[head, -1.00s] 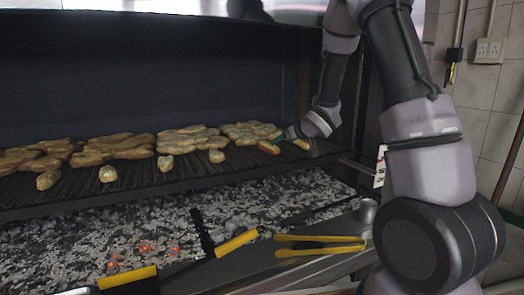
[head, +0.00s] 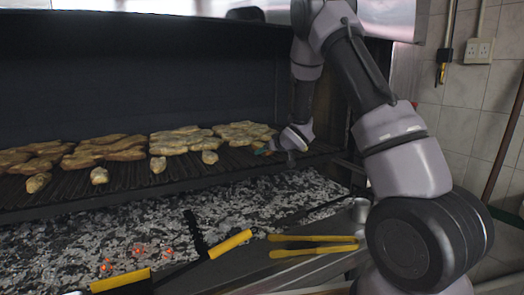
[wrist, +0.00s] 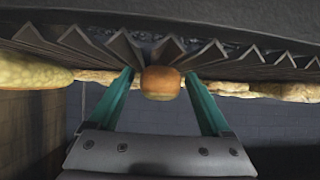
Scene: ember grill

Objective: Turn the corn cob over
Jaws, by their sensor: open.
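The corn cob (wrist: 161,86) shows nearly end-on in the wrist view, as a short rounded piece, browned orange on one side and paler yellow on the other. It lies against the grill grate (wrist: 205,58). My gripper (wrist: 159,74) is open, with one teal finger on each side of the cob; I cannot tell whether either finger touches it.
Flat browned pieces (head: 183,140) cover the back of the grate, with several small pieces (head: 99,176) along its front. Coals (head: 240,205) lie below, a few glowing. Yellow tongs (head: 310,245) and a yellow-handled tool (head: 230,243) lie in front. The right wall is tiled.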

